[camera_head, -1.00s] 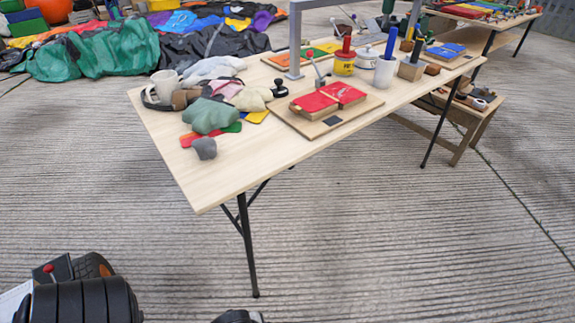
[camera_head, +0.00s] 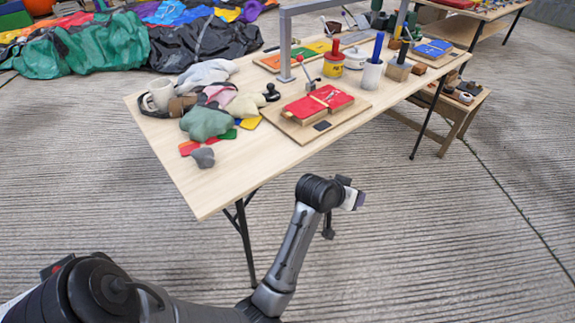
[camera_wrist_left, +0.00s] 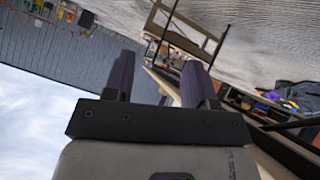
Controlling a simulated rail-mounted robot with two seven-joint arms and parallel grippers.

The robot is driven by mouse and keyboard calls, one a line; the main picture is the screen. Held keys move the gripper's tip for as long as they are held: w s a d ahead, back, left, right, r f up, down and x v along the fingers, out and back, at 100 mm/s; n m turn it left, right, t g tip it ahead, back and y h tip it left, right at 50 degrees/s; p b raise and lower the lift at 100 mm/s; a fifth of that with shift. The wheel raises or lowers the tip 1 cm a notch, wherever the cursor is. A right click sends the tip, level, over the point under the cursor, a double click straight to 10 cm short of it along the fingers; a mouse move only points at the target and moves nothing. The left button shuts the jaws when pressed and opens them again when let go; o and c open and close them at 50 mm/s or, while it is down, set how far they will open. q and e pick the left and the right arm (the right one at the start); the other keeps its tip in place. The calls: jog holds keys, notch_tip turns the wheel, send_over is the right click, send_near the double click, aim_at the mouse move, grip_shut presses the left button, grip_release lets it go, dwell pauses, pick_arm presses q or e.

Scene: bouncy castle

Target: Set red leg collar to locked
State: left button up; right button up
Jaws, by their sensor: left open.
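I cannot pick out a leg collar for certain. A red two-part block (camera_head: 318,104) lies on a wooden board (camera_head: 284,127) on the near table. A small upright lever with a red knob (camera_head: 301,60) stands behind it. My left arm reaches in from the lower left, and my left gripper (camera_head: 354,199) is in front of the table's near long edge, apart from it. In the left wrist view the left gripper's two dark fingers (camera_wrist_left: 158,78) are spread with nothing between them. My right gripper is not in view.
A low wooden bench (camera_head: 462,112) stands at right. The concrete floor in front is open.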

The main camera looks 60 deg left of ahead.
pick_arm(q)
jog(key=w+a+f+n+t+y+p, duration=0.1)
jog(key=w+a+f+n+t+y, duration=0.2)
jog(key=w, duration=0.4)
jog(key=w+a+f+n+t, duration=0.1)
jog(key=w+a+f+n, duration=0.25)
jog(key=w, duration=0.25)
jog(key=s+a+f+n+g+y, duration=0.2)
jog(key=s+f+n+y, duration=0.15)
jog(key=f+y, duration=0.55)
jog(key=s+r+n+g+y, duration=0.25)
jog(key=s+g+y, duration=0.25)
jog(key=s+g, duration=0.25)
jog(key=s+r+n+g+y, duration=0.1)
jog(key=s+n+g+y, duration=0.2)
jog(key=s+g+y, duration=0.35)
jog(key=s+a+r+h+b, duration=0.1)
jog(key=a+r, duration=0.1)
jog(key=a, duration=0.4)
jog(key=s+a+r+g+b, duration=0.1)
jog(key=a+r, duration=0.2)
jog(key=a, duration=0.4)
jog(key=shift+r+h, duration=0.25)
jog(key=shift+h, duration=0.1)
